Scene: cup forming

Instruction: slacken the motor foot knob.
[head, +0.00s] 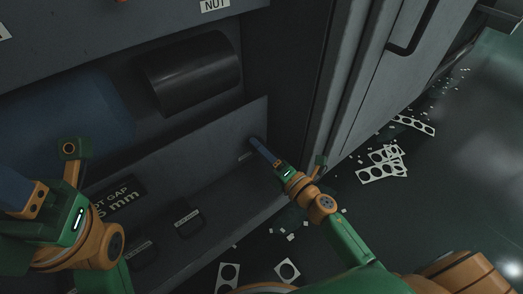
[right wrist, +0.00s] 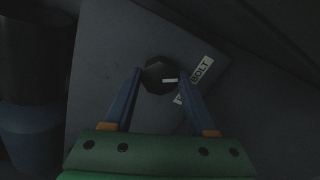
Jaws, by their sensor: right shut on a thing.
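The dark round knob (right wrist: 158,75) with a short white mark shows in the right wrist view, on a grey plate beside a label (right wrist: 200,80) that reads BOLT. My right gripper (right wrist: 159,80) is shut on the knob, with one blue finger on each side of it. In the head view my right gripper (head: 254,142) reaches the right end of the low grey panel (head: 225,155), and its fingers mostly hide the knob. My left gripper (head: 14,192) is at the left edge of the head view, partly cut off, so its jaws cannot be judged.
A dark cylinder (head: 190,75) lies in the recess above the panel. A gap label (head: 118,198) and labelled handles (head: 190,222) are on the panel. A grey cabinet door (head: 390,60) stands at right. Punched scrap sheets (head: 383,165) and small bits litter the floor.

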